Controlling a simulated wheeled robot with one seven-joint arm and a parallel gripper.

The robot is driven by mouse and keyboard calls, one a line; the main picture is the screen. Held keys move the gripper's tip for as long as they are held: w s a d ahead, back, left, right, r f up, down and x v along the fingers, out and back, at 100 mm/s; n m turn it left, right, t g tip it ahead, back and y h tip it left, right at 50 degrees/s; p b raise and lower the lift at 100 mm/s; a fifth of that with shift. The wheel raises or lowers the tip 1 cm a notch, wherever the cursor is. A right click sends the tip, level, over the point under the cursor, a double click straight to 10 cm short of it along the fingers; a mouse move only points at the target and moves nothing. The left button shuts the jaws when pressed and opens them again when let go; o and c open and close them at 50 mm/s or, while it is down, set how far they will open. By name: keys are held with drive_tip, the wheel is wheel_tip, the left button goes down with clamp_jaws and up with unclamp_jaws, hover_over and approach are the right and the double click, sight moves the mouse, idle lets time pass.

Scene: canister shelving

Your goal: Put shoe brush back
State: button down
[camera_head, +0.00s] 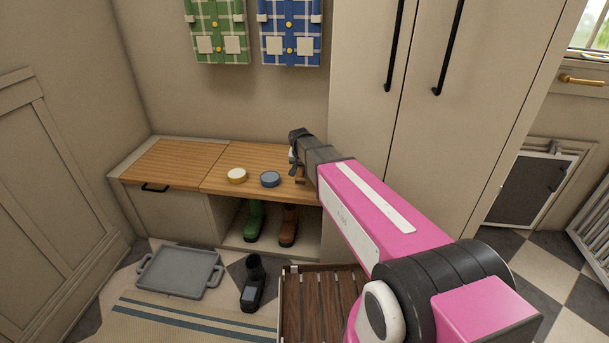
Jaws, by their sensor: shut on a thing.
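My gripper (293,168) is over the right part of the wooden bench top (165,160), close to the tall cabinet. It is shut on a small brown thing that looks like the shoe brush (301,174). My gripper and arm hide most of the brush, so I cannot tell whether it touches the bench top. A tin with a yellowish lid (237,175) and a blue tin (270,179) stand on the bench, left of my gripper.
A green boot (255,220) and a brown boot (289,225) stand in the cubby below. A grey tray (180,271), a black boot (252,285) and a slatted wooden crate (315,302) are on the floor. A tall cabinet (365,125) rises right of the bench.

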drive_tip(key=shift+w+d+f, duration=0.6)
drive_tip(key=shift+w, duration=0.05)
drive_tip(key=shift+f, duration=1.9)
drive_tip(key=c, duration=0.9)
unclamp_jaws()
drive_tip(key=shift+f, duration=0.15)
drive_tip(key=v, duration=1.2)
drive_tip(key=shift+r, duration=0.2)
